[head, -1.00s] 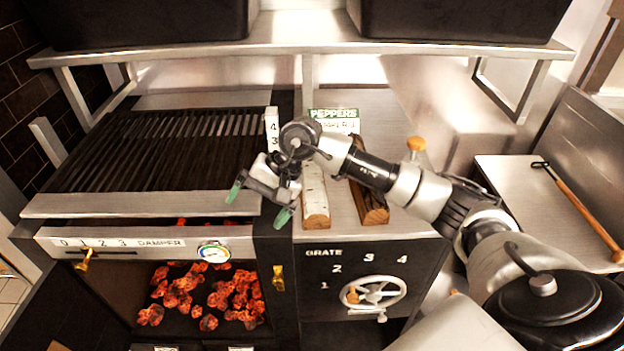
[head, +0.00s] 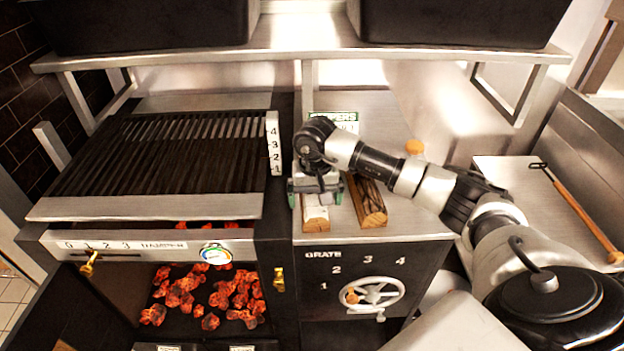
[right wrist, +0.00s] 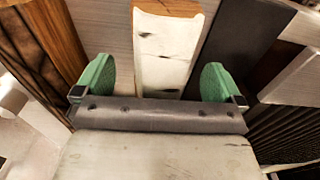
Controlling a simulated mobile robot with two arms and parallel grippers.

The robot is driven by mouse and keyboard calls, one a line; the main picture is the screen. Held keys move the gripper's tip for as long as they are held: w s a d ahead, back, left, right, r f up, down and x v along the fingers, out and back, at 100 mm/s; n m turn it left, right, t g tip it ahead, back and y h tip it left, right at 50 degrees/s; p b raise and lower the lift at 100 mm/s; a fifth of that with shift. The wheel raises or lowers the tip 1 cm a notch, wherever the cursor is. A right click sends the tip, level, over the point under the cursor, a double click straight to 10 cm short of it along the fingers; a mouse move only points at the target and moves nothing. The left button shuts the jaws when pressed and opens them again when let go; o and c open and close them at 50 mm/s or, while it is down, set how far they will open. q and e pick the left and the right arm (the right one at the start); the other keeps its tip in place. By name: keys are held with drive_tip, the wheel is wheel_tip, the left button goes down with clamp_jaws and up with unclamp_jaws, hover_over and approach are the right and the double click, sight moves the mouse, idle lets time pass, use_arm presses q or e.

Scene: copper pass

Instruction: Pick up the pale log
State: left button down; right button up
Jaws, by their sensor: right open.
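The pale log (head: 316,218) lies on the steel counter right of the grill, its cut end toward the front edge. My right gripper (head: 316,190) is over it and hides most of its length. In the right wrist view the pale log (right wrist: 164,55) runs between the two green fingertips of the open gripper (right wrist: 155,84). There is a gap on each side, and the fingers do not appear to touch it. I cannot tell how far above it they are. My left gripper is not in view.
A dark, charred log (head: 369,203) lies close right of the pale one; it also shows in the right wrist view (right wrist: 42,40). The grill (head: 165,150) with glowing coals is at left. A shelf (head: 300,45) spans above. A handwheel (head: 375,293) is below.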

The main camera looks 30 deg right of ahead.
wheel_tip(320, 180, down, 3)
drive_tip(key=shift+f+p, duration=0.1)
drive_tip(key=shift+p, duration=0.25)
drive_tip(key=shift+f+b, duration=0.3)
drive_tip(key=shift+b, duration=0.2)
idle(0.3)
drive_tip(key=c, duration=1.4)
